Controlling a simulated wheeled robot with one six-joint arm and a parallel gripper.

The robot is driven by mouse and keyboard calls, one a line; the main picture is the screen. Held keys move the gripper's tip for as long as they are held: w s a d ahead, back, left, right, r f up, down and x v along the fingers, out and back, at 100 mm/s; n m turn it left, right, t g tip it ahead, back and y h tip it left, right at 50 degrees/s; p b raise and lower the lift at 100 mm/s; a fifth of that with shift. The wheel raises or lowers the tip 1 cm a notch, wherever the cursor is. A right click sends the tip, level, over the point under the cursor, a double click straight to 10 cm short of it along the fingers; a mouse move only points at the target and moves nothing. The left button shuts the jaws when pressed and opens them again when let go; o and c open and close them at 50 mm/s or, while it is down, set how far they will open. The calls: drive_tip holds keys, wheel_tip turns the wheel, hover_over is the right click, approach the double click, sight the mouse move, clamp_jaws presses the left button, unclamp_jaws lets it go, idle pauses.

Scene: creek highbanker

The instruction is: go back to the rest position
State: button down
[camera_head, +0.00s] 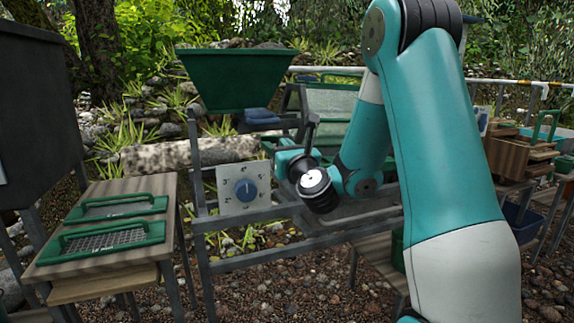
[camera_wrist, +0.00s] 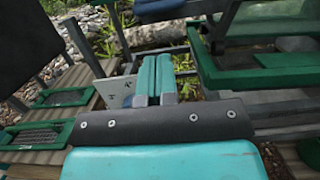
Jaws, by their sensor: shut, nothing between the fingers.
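My gripper (camera_head: 287,158) is raised in front of the green and grey frame machine, to the right of the dial plate in the head view. In the wrist view its two teal fingers (camera_wrist: 156,76) lie side by side, shut and empty. A pale dial plate (camera_head: 243,189) with a blue knob (camera_head: 246,190) is fixed to the metal frame, apart from the gripper. Part of the plate shows behind the fingers in the wrist view (camera_wrist: 115,93). My arm hides part of the machine in the head view.
A green hopper (camera_head: 239,79) stands above the frame. At left, a wooden table (camera_head: 62,262) bears two green-framed screens (camera_head: 117,206). A dark panel (camera_head: 38,120) rises at far left. Another wooden stand (camera_head: 510,158) is at right. Gravel lies below.

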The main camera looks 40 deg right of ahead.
drive_tip(key=shift+s+a, duration=0.15)
drive_tip(key=shift+s, duration=0.25)
drive_tip(key=s+a+f+n+g+y, duration=0.15)
drive_tip(key=a+n+g+y, duration=0.25)
drive_tip(key=a+n+y, duration=0.65)
drive_tip(key=s+a+f+n+g+y, duration=0.1)
drive_tip(key=s+a+n+g+y, duration=0.3)
drive_tip(key=a+n, duration=1.1)
drive_tip(key=s+a+f+n+g+h, duration=0.1)
drive_tip(key=s+a+f+n+g, duration=0.3)
drive_tip(key=s+n, duration=0.6)
drive_tip(key=s+f+n+g+h, duration=0.1)
drive_tip(key=s+n+g+h, duration=0.1)
drive_tip(key=s+n+g, duration=0.6)
drive_tip(key=s+r+n+p, duration=0.1)
drive_tip(key=r+p, duration=1)
drive_tip(key=s+r+n+t+p, duration=0.1)
drive_tip(key=s+r+n+p, duration=0.1)
drive_tip(key=r+p, duration=1)
drive_tip(key=shift+s+d+r, duration=0.25)
drive_tip(key=shift+d+r, duration=0.05)
